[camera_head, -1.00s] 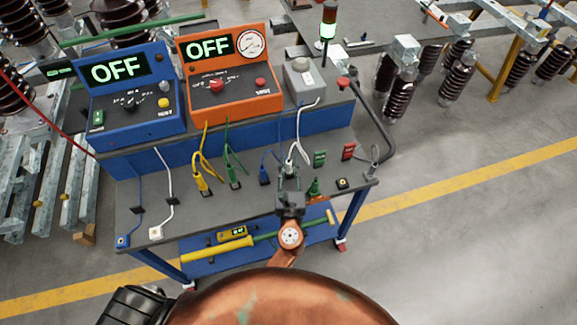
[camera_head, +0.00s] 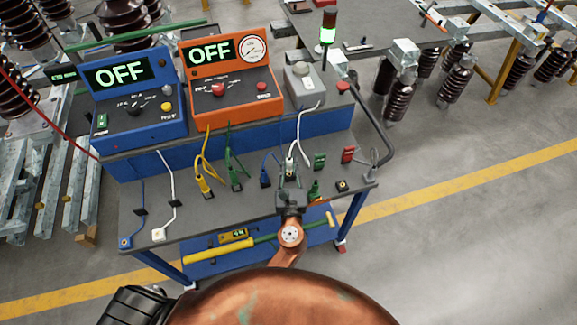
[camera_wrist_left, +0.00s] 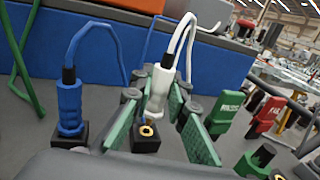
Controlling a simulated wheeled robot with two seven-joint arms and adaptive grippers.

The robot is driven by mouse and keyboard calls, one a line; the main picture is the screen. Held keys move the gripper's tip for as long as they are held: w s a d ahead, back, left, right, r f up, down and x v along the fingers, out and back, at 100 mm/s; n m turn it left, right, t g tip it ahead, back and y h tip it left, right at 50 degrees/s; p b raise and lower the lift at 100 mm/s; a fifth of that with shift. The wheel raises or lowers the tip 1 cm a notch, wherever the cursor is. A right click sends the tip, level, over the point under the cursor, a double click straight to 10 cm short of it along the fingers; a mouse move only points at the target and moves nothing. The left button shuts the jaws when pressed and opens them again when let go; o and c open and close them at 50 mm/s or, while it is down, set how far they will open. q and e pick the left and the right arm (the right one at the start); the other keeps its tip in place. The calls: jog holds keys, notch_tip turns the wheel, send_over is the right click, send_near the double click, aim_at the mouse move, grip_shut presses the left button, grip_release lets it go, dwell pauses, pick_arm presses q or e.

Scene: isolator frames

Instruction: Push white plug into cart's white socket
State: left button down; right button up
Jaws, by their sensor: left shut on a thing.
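The white plug (camera_wrist_left: 158,92) stands about upright between the green-padded fingers of my left gripper (camera_wrist_left: 163,100). The gripper is shut on it. In the left wrist view, the plug's lower end is just above a black socket block (camera_wrist_left: 146,138) with a brass ring. A small gap seems to show between them, but I cannot tell the exact depth. The block shows no clear white marking here. In the head view, the white plug (camera_head: 289,164) is over the front right of the cart's grey top (camera_head: 215,215), with my left gripper (camera_head: 289,182) around it. My right gripper is not in view.
A blue plug (camera_wrist_left: 69,100) stands in a block left of the gripper. Green (camera_wrist_left: 226,107) and red (camera_wrist_left: 266,115) connectors stand to its right. Yellow (camera_head: 203,185) and green (camera_head: 235,180) cable plugs are farther left. Blue (camera_head: 130,100) and orange (camera_head: 228,85) consoles stand behind.

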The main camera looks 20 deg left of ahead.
pick_arm(q)
jog(key=s+a+r+p, duration=0.4)
jog(key=s+a+r, duration=0.2)
jog(key=s+r, duration=0.4)
jog(key=s, duration=0.2)
jog(key=shift+s+p, duration=0.3)
jog(key=shift+p, duration=0.05)
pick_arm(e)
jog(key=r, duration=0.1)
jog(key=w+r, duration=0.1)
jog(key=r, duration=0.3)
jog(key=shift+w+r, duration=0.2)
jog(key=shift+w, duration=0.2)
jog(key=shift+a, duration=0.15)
